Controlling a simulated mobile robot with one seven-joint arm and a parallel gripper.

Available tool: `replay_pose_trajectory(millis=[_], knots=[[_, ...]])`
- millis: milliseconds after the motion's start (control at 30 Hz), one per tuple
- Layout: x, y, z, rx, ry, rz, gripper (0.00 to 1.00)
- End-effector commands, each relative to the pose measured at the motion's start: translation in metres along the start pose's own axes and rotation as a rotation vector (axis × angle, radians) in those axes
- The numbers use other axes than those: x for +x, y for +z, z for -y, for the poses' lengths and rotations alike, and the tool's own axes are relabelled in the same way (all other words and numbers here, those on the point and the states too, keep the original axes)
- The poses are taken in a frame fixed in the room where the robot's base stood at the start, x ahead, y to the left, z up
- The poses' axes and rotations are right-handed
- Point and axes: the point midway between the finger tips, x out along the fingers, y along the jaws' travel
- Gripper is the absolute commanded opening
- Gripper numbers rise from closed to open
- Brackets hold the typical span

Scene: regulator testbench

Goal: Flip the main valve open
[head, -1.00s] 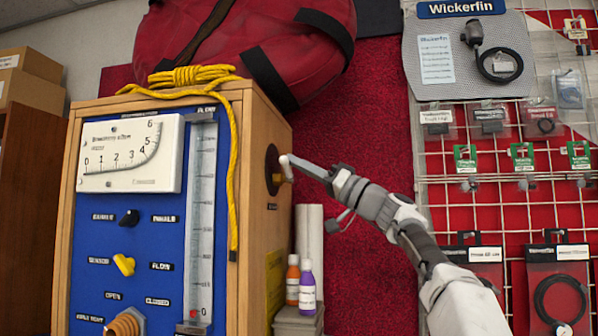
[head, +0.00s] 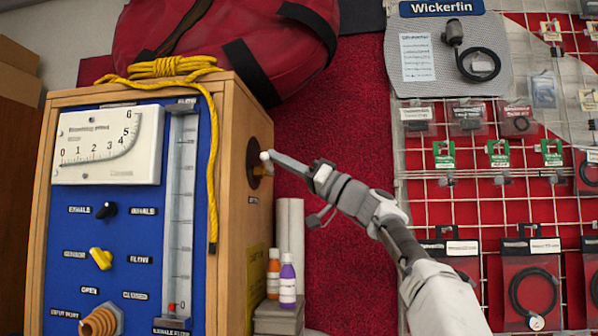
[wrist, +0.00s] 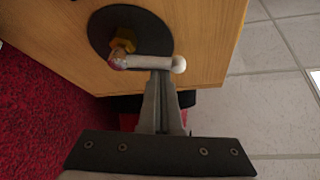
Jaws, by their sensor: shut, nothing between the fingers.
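The main valve is on the right side of the wooden testbench box (head: 232,190). It has a black round plate (wrist: 103,22), a brass-coloured stem (wrist: 122,44) and a pale lever (wrist: 152,63) with a rounded white end. In the head view the valve's white lever end (head: 265,156) shows at the side wall. My gripper (head: 279,160) reaches in from the right and is shut and empty. In the wrist view my fingertips (wrist: 160,74) are right at the lever's near side and seem to touch it; the exact contact is unclear.
The blue front panel (head: 75,225) carries a gauge (head: 105,145), a flow tube and knobs. A yellow rope (head: 212,150) hangs at the box's front edge. Two small bottles (head: 287,280) and a pale cylinder stand below the valve. Wall racks (head: 480,215) fill the right.

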Motion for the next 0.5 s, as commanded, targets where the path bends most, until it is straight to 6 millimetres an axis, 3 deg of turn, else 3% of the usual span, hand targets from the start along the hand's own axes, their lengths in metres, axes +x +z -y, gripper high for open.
replay_pose_trajectory(millis=[167,500], knots=[[-0.023,0.003,-0.002,-0.002,0.002,-0.001,0.0],[-0.095,0.004,-0.002,-0.002,0.004,-0.001,0.0]])
